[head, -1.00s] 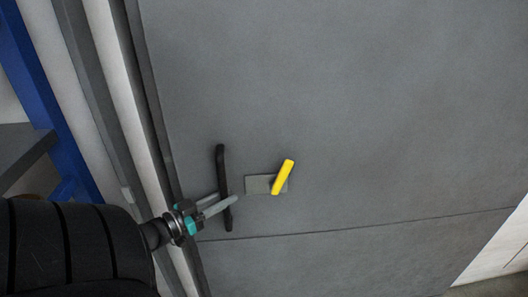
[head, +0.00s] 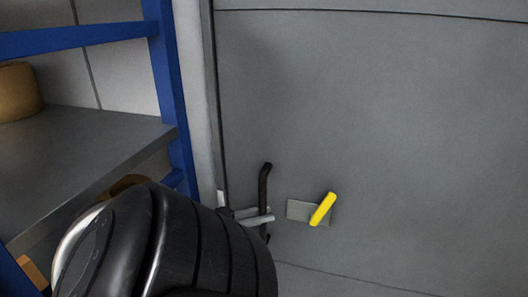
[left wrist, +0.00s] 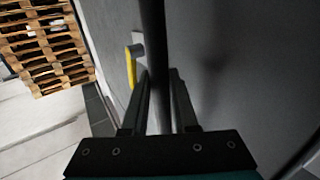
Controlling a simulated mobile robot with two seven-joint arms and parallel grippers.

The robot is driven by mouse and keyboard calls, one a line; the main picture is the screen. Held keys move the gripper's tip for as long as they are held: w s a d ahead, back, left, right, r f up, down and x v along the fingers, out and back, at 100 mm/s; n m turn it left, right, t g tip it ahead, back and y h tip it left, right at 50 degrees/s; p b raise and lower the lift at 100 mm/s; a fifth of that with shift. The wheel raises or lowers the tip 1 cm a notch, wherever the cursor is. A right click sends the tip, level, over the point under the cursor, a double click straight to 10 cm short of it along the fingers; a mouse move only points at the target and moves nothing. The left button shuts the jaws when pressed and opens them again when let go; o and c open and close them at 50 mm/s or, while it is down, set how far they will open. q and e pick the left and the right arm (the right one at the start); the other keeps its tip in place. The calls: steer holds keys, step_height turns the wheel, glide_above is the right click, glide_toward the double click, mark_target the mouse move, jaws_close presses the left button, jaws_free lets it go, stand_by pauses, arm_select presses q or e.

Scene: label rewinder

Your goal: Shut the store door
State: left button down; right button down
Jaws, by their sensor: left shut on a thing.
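The store door (head: 400,120) is a large grey panel filling most of the head view. Its left edge lies close along the frame; I cannot tell whether it is fully shut. A black upright bar handle (head: 265,184) is near that edge, and a yellow lever (head: 322,209) on a grey plate sits right of it, tilted. My left gripper (head: 262,217) is at the handle's lower part. In the left wrist view, its fingers (left wrist: 160,88) are shut on the black handle (left wrist: 153,45), with the yellow lever (left wrist: 130,68) to the left. My right gripper is not in view.
A blue-framed shelf (head: 165,85) with a grey board (head: 90,140) stands left of the door, carrying a tan roll (head: 18,90). In the left wrist view, stacked wooden pallets (left wrist: 45,45) stand at upper left, with pale floor (left wrist: 40,125) below them.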

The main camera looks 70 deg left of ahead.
arm_select(q)
steer(key=shift+a+r, duration=0.1)
steer(key=shift+a, duration=0.1)
steer(key=c, duration=0.7)
jaws_free()
steer(key=s, duration=0.5)
steer(key=s+b, duration=0.1)
steer(key=s, duration=0.4)
steer(key=s+a, duration=0.1)
steer(key=s, duration=0.4)
steer(key=shift+s+b, duration=0.15)
steer(key=shift+b, duration=0.15)
